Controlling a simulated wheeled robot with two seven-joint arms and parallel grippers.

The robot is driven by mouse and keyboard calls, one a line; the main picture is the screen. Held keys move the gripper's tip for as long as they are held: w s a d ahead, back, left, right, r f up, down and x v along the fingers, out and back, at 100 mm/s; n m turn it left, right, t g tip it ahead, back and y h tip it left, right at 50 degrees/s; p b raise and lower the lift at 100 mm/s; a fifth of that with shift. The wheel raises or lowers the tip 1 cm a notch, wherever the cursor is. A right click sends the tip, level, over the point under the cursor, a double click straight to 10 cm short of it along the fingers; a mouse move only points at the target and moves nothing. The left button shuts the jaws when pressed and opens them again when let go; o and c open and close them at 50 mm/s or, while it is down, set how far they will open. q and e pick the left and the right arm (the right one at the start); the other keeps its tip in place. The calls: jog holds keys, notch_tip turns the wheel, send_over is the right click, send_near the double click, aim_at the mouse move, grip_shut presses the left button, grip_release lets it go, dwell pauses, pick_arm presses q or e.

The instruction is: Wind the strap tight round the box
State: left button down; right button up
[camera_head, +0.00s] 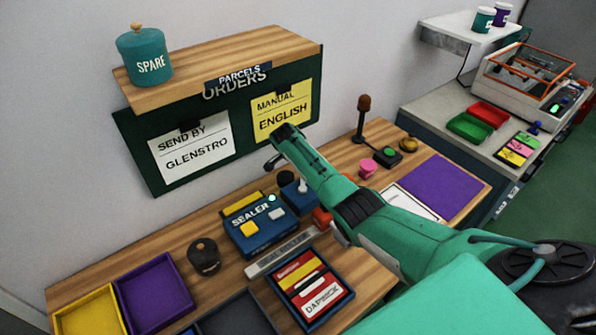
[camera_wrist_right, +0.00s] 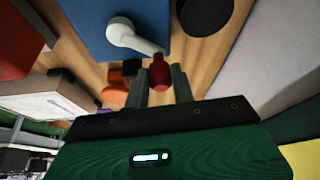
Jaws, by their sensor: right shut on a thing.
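In the right wrist view, my right gripper (camera_wrist_right: 160,76) is shut on the red knob (camera_wrist_right: 159,70) at the end of a white crank handle (camera_wrist_right: 130,37). The crank is mounted on a blue body (camera_wrist_right: 95,22). In the head view, a small blue unit (camera_head: 293,197) with a white part on top (camera_head: 302,185) stands right of the blue sealer (camera_head: 258,225), partly behind my right arm. My right fingertips cannot be made out there. I cannot make out the strap or clearly identify the box. My left gripper is out of view.
An orange-red thing (camera_head: 322,215) sits beside my right arm. A tray of labelled cards (camera_head: 350,292), a dark round-topped object (camera_head: 203,257) and yellow and purple bins (camera_head: 155,293) occupy the bench.

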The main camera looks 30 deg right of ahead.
jog(key=m, duration=0.1)
jog(key=d+m+g+b, duration=0.1)
jog(key=m, duration=0.1)
jog(key=s+m+b, duration=0.1)
jog(key=shift+d+m+g, duration=0.25)
jog(key=shift+m+g, duration=0.05)
jog(key=shift+g, duration=0.1)
jog(key=shift+s+d+r+m+g+b, duration=0.1)
jog(key=shift+s+d+m+g+b, duration=0.15)
jog(key=shift+m, duration=0.4)
jog(key=shift+s+d+m+g+b, duration=0.1)
jog(key=shift+s+m+g+b, duration=0.1)
jog(key=shift+m+b, duration=0.35)
jog(key=shift+s+d+r+m+g+b, duration=0.15)
jog(key=shift+s+m+g, duration=0.1)
jog(key=shift+m, duration=0.55)
jog(key=o, duration=1)
jog(key=shift+s+f, duration=0.1)
jog(key=shift+f, duration=0.05)
jog(key=b+v, duration=0.3)
jog(key=v, duration=1)
jog(key=shift+r, duration=0.45)
jog(key=shift+f, duration=0.1)
